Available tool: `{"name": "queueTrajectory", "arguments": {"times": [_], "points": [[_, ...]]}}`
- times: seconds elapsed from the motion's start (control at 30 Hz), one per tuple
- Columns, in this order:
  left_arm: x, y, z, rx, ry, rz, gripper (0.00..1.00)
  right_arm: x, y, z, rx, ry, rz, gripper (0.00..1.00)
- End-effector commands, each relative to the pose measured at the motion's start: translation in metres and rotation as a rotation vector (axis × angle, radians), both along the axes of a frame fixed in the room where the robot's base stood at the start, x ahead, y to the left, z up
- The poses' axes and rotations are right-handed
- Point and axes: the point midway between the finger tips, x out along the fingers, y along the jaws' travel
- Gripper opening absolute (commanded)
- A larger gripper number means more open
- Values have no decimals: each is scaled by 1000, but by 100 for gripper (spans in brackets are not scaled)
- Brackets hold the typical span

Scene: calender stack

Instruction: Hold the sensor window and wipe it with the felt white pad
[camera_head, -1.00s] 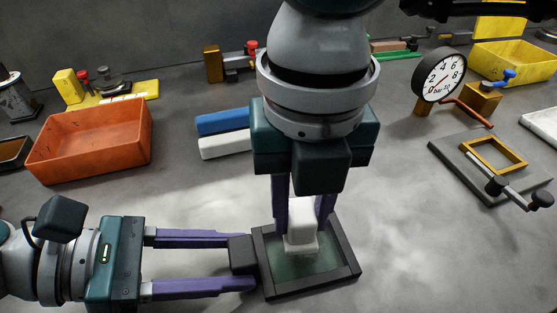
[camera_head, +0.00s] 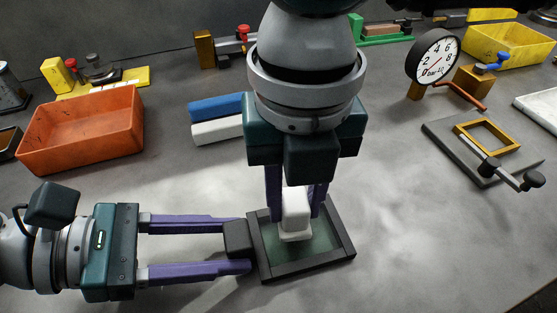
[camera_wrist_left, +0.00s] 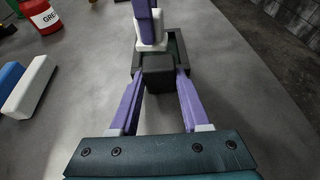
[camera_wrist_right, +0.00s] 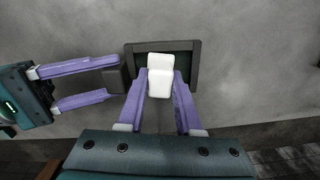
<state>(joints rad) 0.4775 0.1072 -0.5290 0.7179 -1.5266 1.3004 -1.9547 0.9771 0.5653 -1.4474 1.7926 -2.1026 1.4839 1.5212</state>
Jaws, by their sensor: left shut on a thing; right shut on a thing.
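The sensor window is a dark square frame (camera_head: 300,268) around a greenish pane (camera_head: 318,244), low in the middle of the head view. My left gripper (camera_head: 240,245) is shut on the dark block (camera_head: 237,238) at the frame's left side. That block also shows in the left wrist view (camera_wrist_left: 158,75). My right gripper (camera_head: 296,205) points down and is shut on the white felt pad (camera_head: 295,222), whose foot is over the pane and appears to touch it. In the right wrist view the pad (camera_wrist_right: 161,76) covers part of the frame.
Blue and white bars (camera_head: 218,130) lie left of my right arm. An orange bin (camera_head: 82,132) stands at the left. A gauge (camera_head: 432,56), a yellow bin (camera_head: 510,47) and a plate with a yellow frame (camera_head: 488,137) are at the right. The table around the window is mostly clear.

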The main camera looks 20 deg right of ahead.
Motion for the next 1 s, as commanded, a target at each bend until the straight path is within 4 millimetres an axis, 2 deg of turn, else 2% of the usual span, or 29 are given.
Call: {"name": "queueTrajectory", "arguments": {"times": [0.5,0.8,1.0], "points": [[0,0,0,0,0,0,0,-1,0,-9,0,1,1,0],[0,0,0,0,0,0,0,-16,3,-7,0,1,2,0],[0,0,0,0,0,0,0,-5,1,-9,-1,0,-1,0]]}}
